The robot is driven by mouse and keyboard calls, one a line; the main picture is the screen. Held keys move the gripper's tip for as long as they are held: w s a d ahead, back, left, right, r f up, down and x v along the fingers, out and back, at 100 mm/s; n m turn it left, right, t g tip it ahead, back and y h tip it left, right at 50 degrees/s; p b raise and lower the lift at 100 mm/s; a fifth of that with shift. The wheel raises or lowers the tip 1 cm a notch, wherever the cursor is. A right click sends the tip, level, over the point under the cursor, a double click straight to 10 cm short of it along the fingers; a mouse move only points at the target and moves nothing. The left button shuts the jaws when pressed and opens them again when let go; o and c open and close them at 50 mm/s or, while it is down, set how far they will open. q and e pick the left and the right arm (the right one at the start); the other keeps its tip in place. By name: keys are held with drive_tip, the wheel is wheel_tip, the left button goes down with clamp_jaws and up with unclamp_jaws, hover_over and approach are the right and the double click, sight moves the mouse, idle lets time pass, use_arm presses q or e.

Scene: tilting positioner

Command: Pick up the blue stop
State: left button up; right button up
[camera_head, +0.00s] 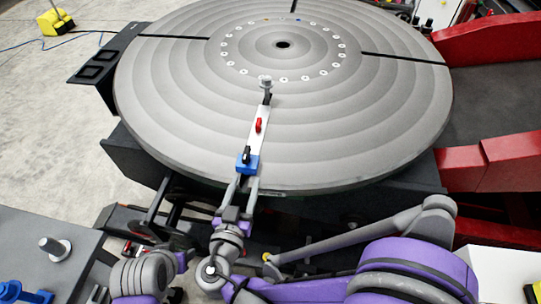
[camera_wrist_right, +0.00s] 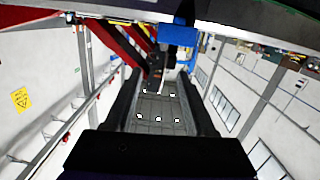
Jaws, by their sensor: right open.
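The blue stop (camera_head: 247,164) is a small block with a dark knob on top. It sits at the near end of a pale radial bar (camera_head: 259,122) on the round grey turntable (camera_head: 390,130). My right gripper (camera_head: 246,181) is open, with its two fingers reaching up from the near side, close to the stop. In the right wrist view, the blue stop (camera_wrist_right: 184,36) is at the top, above and beyond the open fingers (camera_wrist_right: 160,80). Whether the fingers touch it, I cannot tell. My left gripper is not in view.
A red clamp (camera_head: 258,125) and a grey post (camera_head: 266,83) stand farther along the bar. Red framework (camera_head: 490,165) flanks the turntable at right. A grey table (camera_head: 75,245) at lower left carries a metal peg (camera_head: 55,247) and a blue part (camera_head: 15,294).

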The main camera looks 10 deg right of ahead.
sight(244, 162)
drive_tip(key=shift+t, duration=0.6)
drive_tip(key=shift+w+a+f+p+x, duration=0.1)
drive_tip(key=shift+a+p+x, duration=0.2)
drive_tip(key=shift+x, duration=1.45)
drive_tip(key=shift+w+a+f+p+x, duration=0.15)
drive_tip(key=shift+a+x, duration=0.15)
drive_tip(key=shift+x, duration=1.45)
drive_tip(key=shift+w+a+p+x, duration=0.1)
drive_tip(key=shift+a+p+x, duration=0.15)
drive_tip(key=shift+x, duration=1.45)
drive_tip(key=shift+s, duration=0.15)
drive_tip(key=shift+c, duration=0.4)
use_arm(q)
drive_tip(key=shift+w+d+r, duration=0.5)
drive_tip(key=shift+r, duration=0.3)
use_arm(e)
clamp_jaws()
